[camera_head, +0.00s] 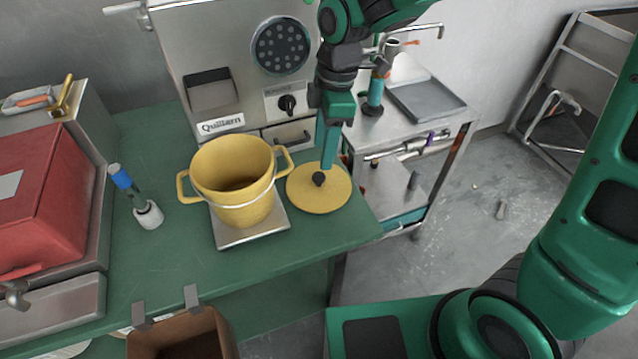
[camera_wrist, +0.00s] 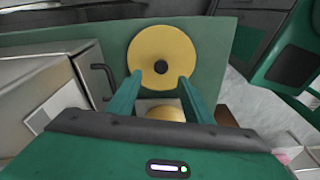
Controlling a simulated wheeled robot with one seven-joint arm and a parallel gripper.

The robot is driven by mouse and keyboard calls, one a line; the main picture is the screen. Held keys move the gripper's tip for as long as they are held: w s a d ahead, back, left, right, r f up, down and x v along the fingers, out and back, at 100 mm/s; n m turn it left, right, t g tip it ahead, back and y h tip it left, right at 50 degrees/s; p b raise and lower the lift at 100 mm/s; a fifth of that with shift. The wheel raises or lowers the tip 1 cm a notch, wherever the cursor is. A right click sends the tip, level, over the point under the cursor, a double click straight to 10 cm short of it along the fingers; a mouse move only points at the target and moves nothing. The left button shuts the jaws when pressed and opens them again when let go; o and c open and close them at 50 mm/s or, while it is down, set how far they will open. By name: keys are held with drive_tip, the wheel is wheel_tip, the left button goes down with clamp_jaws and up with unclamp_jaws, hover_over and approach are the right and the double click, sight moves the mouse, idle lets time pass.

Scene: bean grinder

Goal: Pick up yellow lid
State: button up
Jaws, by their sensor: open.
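The yellow lid (camera_head: 320,196) is a round flat disc with a dark knob at its middle. It lies on the green table to the right of the yellow pot (camera_head: 233,172), close to the table's right edge. In the wrist view the lid (camera_wrist: 164,52) is ahead of the fingertips, with its dark knob (camera_wrist: 161,67) near the gap between them. My gripper (camera_head: 328,165) is open and empty, its fingers pointing down just above the knob. The fingers also show in the wrist view (camera_wrist: 161,80), spread apart. I cannot tell if they touch the knob.
The pot stands on a square scale (camera_head: 250,236). The grinder machine (camera_head: 237,70) stands behind. A red box (camera_head: 40,200) and a blue-topped brush (camera_head: 135,195) are at left. A metal side table (camera_head: 410,125) is at the right. An open cardboard box (camera_head: 180,338) is in front.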

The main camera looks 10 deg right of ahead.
sight(319, 175)
drive_tip(key=shift+s+a+f, duration=0.1)
drive_tip(key=shift+a+f, duration=0.05)
drive_tip(key=shift+f, duration=1.05)
drive_tip(key=shift+w+a+f, duration=0.1)
drive_tip(key=shift+a+f, duration=0.05)
drive_tip(key=shift+f, duration=1.1)
drive_tip(key=shift+s+a+f, duration=0.1)
drive_tip(key=shift+a+f, duration=0.05)
drive_tip(key=shift+f, duration=1.05)
clamp_jaws()
